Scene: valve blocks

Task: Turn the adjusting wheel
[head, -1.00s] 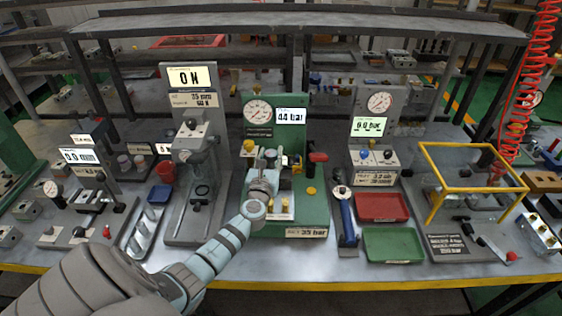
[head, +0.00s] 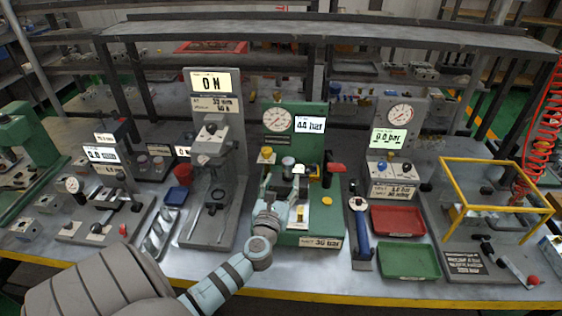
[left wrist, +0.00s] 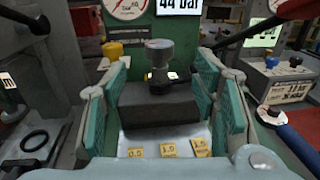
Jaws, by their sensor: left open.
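The green valve station (head: 308,120) stands mid-table with a round gauge and a display reading 44 bar. On it sits a dark valve block (left wrist: 160,112) topped by a grey round wheel (left wrist: 160,52), which also shows small in the head view (head: 288,161). My left gripper (left wrist: 162,80) is open, with one green-padded finger on each side of the block. The wheel stands beyond and above, between the fingertips in the picture; I see no contact. In the head view my left gripper (head: 284,186) reaches the station from the front. My right gripper is not in view.
A yellow knob (head: 266,155) and a red-handled lever (head: 335,168) flank the wheel. A blue-handled tool (head: 360,232), a red tray (head: 397,220) and a green tray (head: 408,262) lie to the right. A grey press stand (head: 213,160) rises close on the left.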

